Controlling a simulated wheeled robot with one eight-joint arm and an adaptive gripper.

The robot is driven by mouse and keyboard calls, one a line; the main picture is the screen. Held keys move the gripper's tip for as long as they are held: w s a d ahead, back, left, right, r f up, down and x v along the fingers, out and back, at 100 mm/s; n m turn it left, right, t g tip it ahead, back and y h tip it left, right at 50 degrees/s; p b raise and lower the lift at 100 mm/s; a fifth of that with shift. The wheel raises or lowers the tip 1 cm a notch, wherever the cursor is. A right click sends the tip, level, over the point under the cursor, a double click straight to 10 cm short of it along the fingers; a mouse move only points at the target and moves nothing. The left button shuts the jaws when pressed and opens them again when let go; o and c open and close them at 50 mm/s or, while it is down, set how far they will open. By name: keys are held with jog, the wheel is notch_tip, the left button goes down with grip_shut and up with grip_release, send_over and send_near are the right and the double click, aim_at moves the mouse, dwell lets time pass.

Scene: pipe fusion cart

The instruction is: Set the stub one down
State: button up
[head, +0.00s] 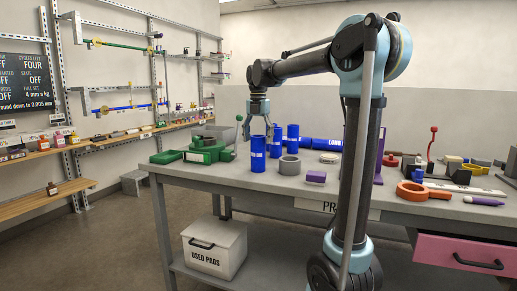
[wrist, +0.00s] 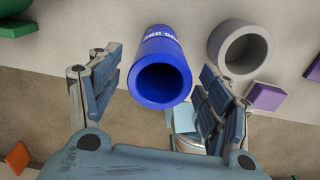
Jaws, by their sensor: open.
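A blue pipe stub (head: 258,153) stands upright near the front edge of the workbench, with white lettering on its side. In the wrist view the blue stub (wrist: 161,75) shows its open end between my fingers, with its lettering only partly legible. My gripper (head: 257,128) is open and points down just above the stub's top. In the wrist view my gripper (wrist: 162,78) has its fingers spread on both sides of the stub, with a visible gap on each side. The stub's foot is hidden in the wrist view.
A grey ring (head: 290,165) stands close to the right of the stub, with a purple block (head: 316,177) beyond it. More blue pipes (head: 293,136) stand behind. Green trays (head: 196,156) lie left. A white bin (head: 214,250) is under the bench (head: 240,184).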

notch_tip(320, 180, up, 7)
jog(key=shift+r, duration=0.15)
dwell(0.4)
